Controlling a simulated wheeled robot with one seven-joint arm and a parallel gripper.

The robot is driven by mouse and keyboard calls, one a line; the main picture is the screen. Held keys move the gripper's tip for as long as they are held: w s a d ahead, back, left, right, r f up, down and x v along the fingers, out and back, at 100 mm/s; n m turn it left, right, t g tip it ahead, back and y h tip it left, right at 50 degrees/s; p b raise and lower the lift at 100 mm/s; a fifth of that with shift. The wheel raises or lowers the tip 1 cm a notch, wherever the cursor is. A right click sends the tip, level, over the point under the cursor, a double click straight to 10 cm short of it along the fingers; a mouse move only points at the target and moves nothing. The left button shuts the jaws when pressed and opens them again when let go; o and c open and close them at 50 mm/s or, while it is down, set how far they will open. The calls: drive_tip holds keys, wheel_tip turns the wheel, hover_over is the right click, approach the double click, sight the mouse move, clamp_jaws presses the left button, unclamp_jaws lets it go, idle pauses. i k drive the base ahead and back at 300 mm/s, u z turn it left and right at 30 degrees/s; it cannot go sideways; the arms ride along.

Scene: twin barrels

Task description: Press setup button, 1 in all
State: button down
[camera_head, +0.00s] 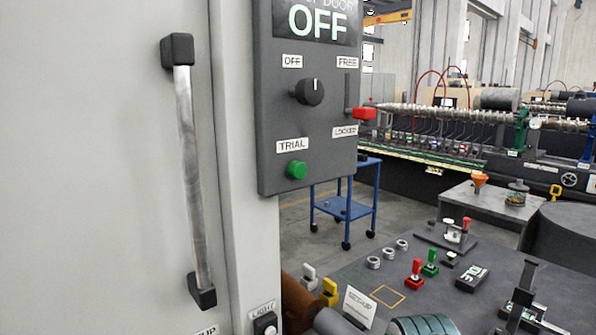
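No button marked setup shows clearly. A partly cut-off label ending in "UP" (206,331) sits at the bottom edge of the picture on the pale cabinet; whatever is below it is out of frame. A white card reading "SET-UP" (359,304) stands on the dark table at the lower middle. A green button (297,170) under a "TRIAL" label is on the dark control panel (272,120). A "LIGHT" switch (265,324) is at the bottom edge on the cabinet's frame. My gripper is not in view.
A long metal door handle (190,170) stands out from the pale cabinet at left. The panel has a black knob (310,91) and a red-tipped lever (362,113). The dark table (400,285) holds several small items. A blue cart (345,207) stands behind on open floor.

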sight(297, 169)
drive_tip(key=k, duration=1.35)
drive_tip(key=z, duration=0.6)
drive_tip(key=i, duration=1.1)
drive_tip(key=u, duration=0.65)
